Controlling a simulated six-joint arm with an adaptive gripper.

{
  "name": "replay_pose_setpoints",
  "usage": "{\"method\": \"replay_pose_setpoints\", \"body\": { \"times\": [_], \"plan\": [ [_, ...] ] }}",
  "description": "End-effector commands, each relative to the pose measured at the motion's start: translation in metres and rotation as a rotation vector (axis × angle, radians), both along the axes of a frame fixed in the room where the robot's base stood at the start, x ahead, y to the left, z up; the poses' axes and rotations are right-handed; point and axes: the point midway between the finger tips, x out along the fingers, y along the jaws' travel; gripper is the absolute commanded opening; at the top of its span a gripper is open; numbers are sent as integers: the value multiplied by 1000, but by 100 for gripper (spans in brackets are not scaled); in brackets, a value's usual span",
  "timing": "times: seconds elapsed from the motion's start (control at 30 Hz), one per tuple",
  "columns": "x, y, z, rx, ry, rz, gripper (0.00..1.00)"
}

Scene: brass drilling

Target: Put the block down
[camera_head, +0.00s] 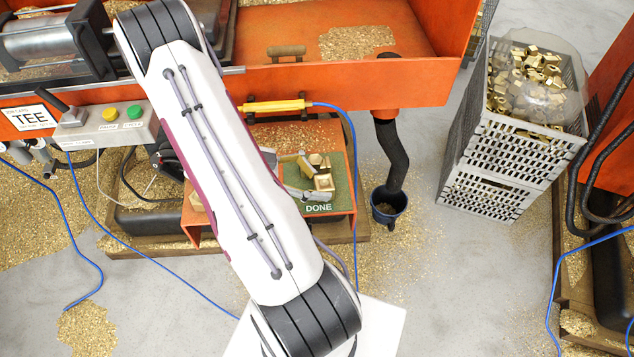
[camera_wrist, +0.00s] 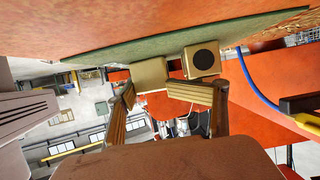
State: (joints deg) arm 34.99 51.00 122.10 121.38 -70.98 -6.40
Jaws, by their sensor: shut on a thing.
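My gripper (camera_wrist: 172,98) is shut on a brass block (camera_wrist: 150,74), seen between its fingers in the wrist view. The block is at or very near the green mat (camera_wrist: 110,53); I cannot tell whether it touches. Another brass block (camera_wrist: 202,58) with a dark round hole stands right beside it on the mat. In the head view, brass blocks (camera_head: 323,183) sit on the green mat marked DONE (camera_head: 341,190). My gripper is low over the mat's left part there, partly hidden by my arm, and the held block is hard to tell from the others.
The orange stand (camera_head: 351,165) edges the mat on the right. A blue hose (camera_head: 355,210) runs down past that edge. A dark pipe (camera_head: 393,150) drops into a bucket (camera_head: 388,205) to the right. Grey crates (camera_head: 510,140) hold many brass pieces.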

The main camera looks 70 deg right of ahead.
Motion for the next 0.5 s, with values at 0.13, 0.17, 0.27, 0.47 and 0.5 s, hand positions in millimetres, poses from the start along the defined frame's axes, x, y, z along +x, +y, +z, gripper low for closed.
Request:
{"method": "replay_pose_setpoints", "body": {
  "times": [0.13,0.17,0.27,0.47,0.5],
  "plan": [
    [0,0,0,0,2,0,0],
    [0,0,1,0,2,0,0],
    [0,0,1,0,1,0,0],
    [0,-1,7,-2,0,1,0],
    [0,-1,9,-3,0,1,0]
  ]
}}
